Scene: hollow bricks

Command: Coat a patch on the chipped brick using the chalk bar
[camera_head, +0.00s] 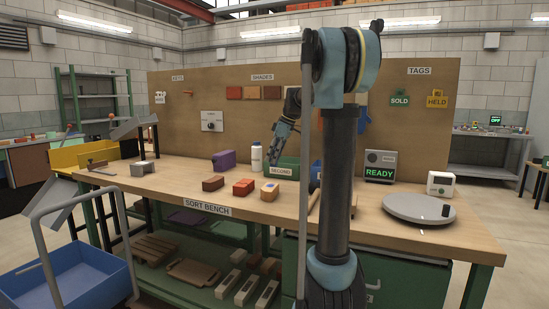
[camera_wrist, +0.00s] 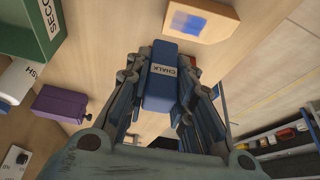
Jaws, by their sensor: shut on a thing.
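My gripper (camera_wrist: 160,95) is shut on a blue chalk bar (camera_wrist: 162,82) labelled CHALK. In the head view, my gripper (camera_head: 273,158) hangs over the bench behind the row of bricks. A tan brick with orange sides (camera_head: 270,191) lies at the right end of that row. In the wrist view this brick (camera_wrist: 226,24) shows a blue patch on its pale top, ahead of the chalk and apart from it. I cannot make out a chip on any brick.
A green bin (camera_head: 284,168) labelled SECOND, a white bottle (camera_head: 256,158) and a purple object (camera_head: 223,160) stand behind the bricks. A round grey plate (camera_head: 419,208) and a READY display (camera_head: 380,166) are at the right. The bench front (camera_head: 170,190) is mostly clear.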

